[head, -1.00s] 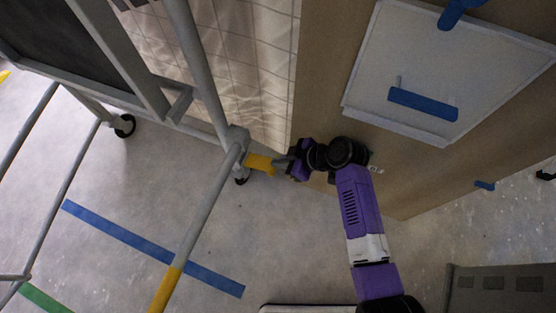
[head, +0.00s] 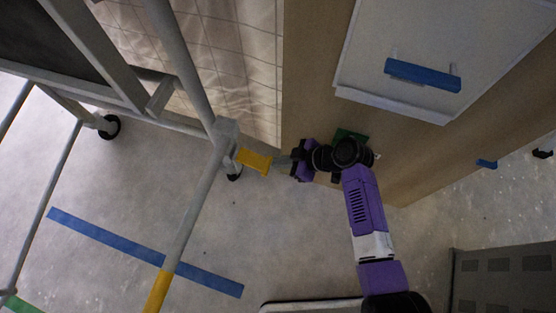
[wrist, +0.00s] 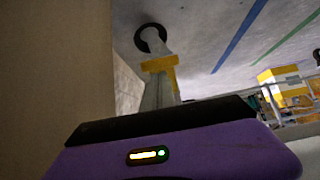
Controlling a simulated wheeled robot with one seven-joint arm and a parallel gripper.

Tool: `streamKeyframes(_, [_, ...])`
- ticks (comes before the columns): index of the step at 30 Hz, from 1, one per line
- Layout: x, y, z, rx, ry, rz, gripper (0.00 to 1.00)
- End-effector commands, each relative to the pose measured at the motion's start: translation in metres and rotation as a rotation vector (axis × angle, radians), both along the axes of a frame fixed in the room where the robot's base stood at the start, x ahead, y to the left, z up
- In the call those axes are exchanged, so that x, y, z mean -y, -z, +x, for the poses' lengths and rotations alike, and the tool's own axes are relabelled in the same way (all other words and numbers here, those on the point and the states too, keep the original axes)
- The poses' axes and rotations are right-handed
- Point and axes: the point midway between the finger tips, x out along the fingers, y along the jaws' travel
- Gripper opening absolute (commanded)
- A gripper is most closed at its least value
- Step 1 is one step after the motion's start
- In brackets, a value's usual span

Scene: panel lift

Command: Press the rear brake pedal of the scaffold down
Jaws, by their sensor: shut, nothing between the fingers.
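The yellow brake pedal (head: 254,160) sticks out to the right from the foot of the grey scaffold post (head: 222,132), just above a black caster wheel (head: 235,173). My gripper (head: 281,161) is shut and empty, just right of the pedal's outer end. A slight gap seems to lie between them, but contact is hard to judge. In the wrist view the yellow pedal (wrist: 160,63) shows ahead, with the black caster (wrist: 150,38) beyond it. The pedal's tilt is hard to tell.
A brown wooden panel (head: 310,80) stands close to the right of my gripper, with a white board (head: 440,50) and a blue handle (head: 423,75) on it. Another scaffold caster (head: 110,127) is at the left. A grey cabinet (head: 503,280) stands lower right. Floor below the pedal is clear.

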Motion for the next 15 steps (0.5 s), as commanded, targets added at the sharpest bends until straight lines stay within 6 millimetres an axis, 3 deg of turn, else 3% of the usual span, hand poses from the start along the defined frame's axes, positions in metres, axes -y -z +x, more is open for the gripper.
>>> streamKeyframes(6, [0.026,-0.030,-0.009,0.001,0.004,0.000,0.00])
streamKeyframes(15, [0.045,-0.047,-0.016,0.000,0.001,0.000,0.00])
